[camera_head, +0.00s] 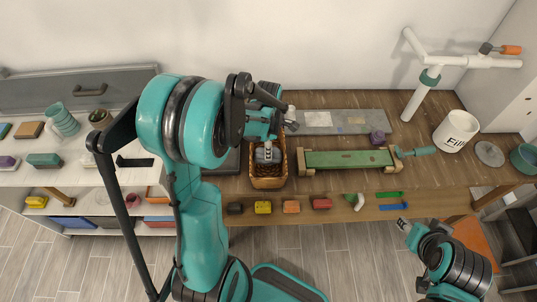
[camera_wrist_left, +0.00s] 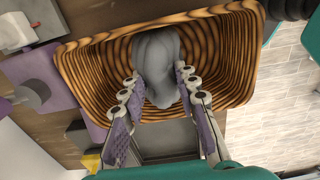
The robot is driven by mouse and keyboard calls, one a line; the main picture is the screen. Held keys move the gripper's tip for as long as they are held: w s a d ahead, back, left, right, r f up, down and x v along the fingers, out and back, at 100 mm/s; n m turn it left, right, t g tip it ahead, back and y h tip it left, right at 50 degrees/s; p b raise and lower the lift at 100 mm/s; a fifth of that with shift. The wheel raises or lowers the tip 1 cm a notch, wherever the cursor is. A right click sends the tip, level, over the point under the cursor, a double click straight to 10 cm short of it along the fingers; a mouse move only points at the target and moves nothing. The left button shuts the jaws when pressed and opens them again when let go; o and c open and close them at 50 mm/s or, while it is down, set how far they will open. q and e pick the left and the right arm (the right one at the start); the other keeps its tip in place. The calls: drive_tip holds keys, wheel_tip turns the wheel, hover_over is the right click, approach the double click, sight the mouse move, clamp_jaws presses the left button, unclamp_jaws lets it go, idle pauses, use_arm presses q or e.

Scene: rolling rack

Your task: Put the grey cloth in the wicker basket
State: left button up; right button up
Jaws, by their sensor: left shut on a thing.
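The wicker basket (camera_head: 269,183) stands on the wooden bench, left of the green board. In the left wrist view the basket (camera_wrist_left: 235,50) opens around the fingers, its striped inner walls on several sides. The grey cloth (camera_head: 265,156) is a crumpled lump inside the basket's outline; it also shows in the left wrist view (camera_wrist_left: 156,50). My left gripper (camera_wrist_left: 157,78) is shut on the cloth, one finger on each side, at the basket. Whether the cloth touches the basket floor is hidden. My right gripper (camera_head: 402,224) is at the lower right, away from the basket; its jaw opening is unclear.
A green board with wooden ends (camera_head: 345,160) lies right of the basket. Several small coloured blocks, such as a yellow one (camera_head: 263,207), line the front edge. A white pot (camera_head: 456,130) and a white pipe stand (camera_head: 419,96) are further right.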

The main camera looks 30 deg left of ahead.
use_arm(q)
drive_tip(key=shift+f+b, duration=0.3)
drive_tip(key=shift+f, duration=1.25)
drive_tip(key=o, duration=1.1)
